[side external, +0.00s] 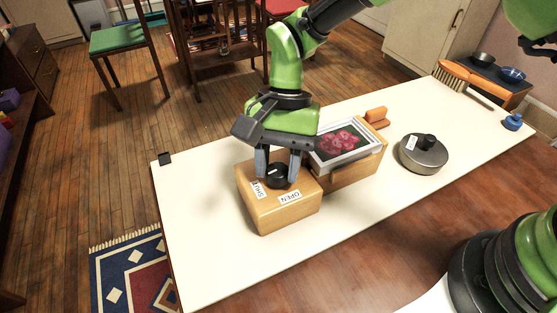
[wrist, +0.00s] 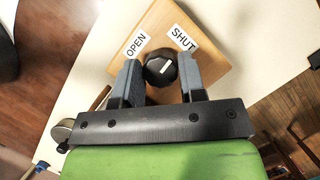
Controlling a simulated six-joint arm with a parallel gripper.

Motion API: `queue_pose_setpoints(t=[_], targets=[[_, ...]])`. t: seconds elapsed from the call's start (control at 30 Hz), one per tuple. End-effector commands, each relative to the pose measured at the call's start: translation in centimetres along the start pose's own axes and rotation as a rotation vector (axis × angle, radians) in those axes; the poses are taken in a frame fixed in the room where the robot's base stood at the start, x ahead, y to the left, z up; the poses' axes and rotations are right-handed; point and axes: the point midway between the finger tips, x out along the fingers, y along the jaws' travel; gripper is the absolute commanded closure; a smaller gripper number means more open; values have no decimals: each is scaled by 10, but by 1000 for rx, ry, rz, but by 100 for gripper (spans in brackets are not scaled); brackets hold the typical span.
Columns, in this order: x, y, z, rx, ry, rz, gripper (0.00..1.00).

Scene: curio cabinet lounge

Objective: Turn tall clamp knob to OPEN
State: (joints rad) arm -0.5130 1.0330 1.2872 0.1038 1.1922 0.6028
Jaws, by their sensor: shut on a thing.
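The clamp knob (side external: 277,176) is black and round with a white pointer line. It stands on top of a light wooden block (side external: 272,216). In the wrist view the knob (wrist: 160,71) sits between my fingers, and its pointer line slants up and right, toward the SHUT label (wrist: 183,38) rather than the OPEN label (wrist: 136,44). The labels are white with black letters, on the block's top. My gripper (side external: 278,178) points down over the block and is shut on the knob, one grey finger on each side. It also shows in the wrist view (wrist: 159,66).
A framed flower picture (side external: 340,146) rests on a wooden box just right of the block. The white tabletop's (side external: 200,240) left end is mostly clear.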

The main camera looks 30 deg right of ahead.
Motion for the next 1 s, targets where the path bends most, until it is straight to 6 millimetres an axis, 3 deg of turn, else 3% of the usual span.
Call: queue_pose_setpoints(t=[1.0], targets=[[0, -3, 2, -857, -2, 355, 86]])
